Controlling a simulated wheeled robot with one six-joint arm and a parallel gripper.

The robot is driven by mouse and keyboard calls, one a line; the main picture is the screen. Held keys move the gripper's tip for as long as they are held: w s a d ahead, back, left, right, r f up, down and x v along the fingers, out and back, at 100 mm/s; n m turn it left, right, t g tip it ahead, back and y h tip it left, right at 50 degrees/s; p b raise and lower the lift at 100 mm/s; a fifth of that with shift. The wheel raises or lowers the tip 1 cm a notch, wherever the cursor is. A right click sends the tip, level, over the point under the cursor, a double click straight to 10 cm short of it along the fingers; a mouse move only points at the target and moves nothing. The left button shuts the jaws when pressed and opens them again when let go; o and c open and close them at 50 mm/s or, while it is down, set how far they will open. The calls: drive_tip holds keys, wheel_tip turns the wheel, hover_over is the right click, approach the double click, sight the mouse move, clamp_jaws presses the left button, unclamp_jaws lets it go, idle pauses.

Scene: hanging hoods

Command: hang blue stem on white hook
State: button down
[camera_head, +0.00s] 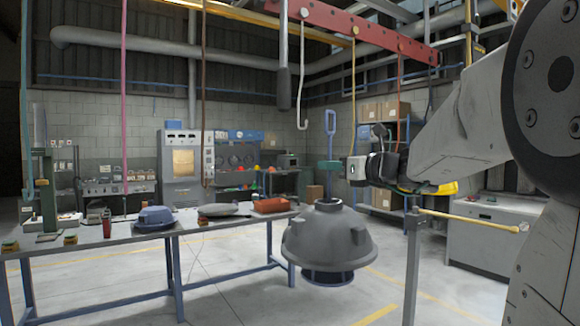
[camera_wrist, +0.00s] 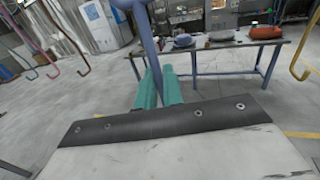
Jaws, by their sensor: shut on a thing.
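The blue stem (camera_head: 330,121) stands upright with a small loop at its top, just right of and slightly below the white hook's tip. The white hook (camera_head: 303,75) hangs from the red overhead beam, its curved end low. My gripper (camera_head: 331,166) has teal fingers shut on the stem below its loop. In the wrist view the stem (camera_wrist: 146,35) rises from between my fingers (camera_wrist: 158,88). A grey hood (camera_head: 330,240) with a blue lower ring is directly below the stem; the join between them is not clear. I cannot make out the white hook in the wrist view.
The red beam (camera_head: 362,30) also carries a yellow hook (camera_head: 353,95) close to the right. Brown (camera_head: 204,110) and pink (camera_head: 124,100) hooks hang left. A long table (camera_head: 105,243) with a blue hood (camera_head: 153,217) stands at left. A grey post (camera_head: 412,265) stands at right.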

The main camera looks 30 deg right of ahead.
drive_tip(key=w, duration=0.5)
drive_tip(key=shift+w+a, duration=0.1)
idle(0.3)
drive_tip(key=shift+w+r, duration=0.15)
drive_tip(key=shift+w, duration=0.25)
idle(0.5)
drive_tip(key=shift+w, duration=1.4)
drive_tip(key=shift+d+x, duration=0.15)
drive_tip(key=shift+x, duration=0.45)
drive_tip(key=shift+d+x, duration=0.15)
drive_tip(key=shift+x, duration=0.45)
drive_tip(key=shift+w, duration=0.1)
